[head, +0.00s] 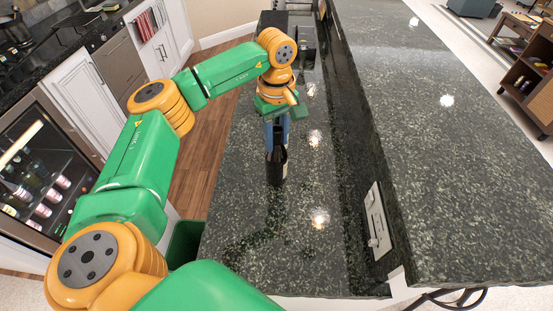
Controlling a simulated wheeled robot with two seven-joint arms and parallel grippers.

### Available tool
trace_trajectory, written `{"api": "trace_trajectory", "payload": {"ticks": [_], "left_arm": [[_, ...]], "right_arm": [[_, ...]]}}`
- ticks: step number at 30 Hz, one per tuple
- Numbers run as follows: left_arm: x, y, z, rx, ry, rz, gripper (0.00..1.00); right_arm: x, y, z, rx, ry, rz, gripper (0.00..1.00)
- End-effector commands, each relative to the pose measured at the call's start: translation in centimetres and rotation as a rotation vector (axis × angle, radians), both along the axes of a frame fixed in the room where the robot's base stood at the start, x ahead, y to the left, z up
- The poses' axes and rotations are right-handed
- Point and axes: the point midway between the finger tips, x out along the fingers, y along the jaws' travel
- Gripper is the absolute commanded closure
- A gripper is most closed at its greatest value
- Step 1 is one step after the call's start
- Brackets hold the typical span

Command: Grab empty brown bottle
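A dark bottle (276,170) stands upright on the lower dark granite counter (240,205). Its colour reads nearly black here, and a small pale patch shows on its right side. I cannot see whether it is empty. My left arm reaches in from the left, and my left gripper (277,128) points down right at the top of the bottle. The bottle's neck is largely hidden by the gripper, so I cannot tell whether the fingers are closed on it. My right gripper is out of view.
A raised granite bar top (450,130) runs along the right, with a wall outlet plate (377,220) on its side. A fridge with bottles (40,185) stands at the left. The counter in front of the bottle is clear.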

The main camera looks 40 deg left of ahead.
Motion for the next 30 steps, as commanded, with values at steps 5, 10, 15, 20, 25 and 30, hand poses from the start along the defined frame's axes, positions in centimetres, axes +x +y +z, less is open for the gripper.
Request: {"api": "trace_trajectory", "payload": {"ticks": [5, 10, 15, 20, 25, 30], "left_arm": [[0.01, 0.00, 0.02, 0.000, 0.000, 0.000, 1.00], [0.01, 0.00, 0.04, 0.000, 0.000, 0.000, 1.00], [0.02, -0.01, 0.05, 0.000, 0.000, 0.000, 1.00], [0.01, -0.02, 0.05, 0.000, 0.000, 0.000, 1.00], [0.02, -0.01, 0.05, 0.000, 0.000, 0.000, 1.00], [0.01, -0.02, 0.05, 0.000, 0.000, 0.000, 1.00]], "right_arm": [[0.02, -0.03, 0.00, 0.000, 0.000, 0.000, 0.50], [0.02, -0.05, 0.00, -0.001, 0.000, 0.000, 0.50], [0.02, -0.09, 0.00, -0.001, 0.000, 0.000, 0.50], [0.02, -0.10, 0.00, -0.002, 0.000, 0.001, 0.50], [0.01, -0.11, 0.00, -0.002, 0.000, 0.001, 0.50], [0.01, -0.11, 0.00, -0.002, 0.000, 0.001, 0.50]]}}
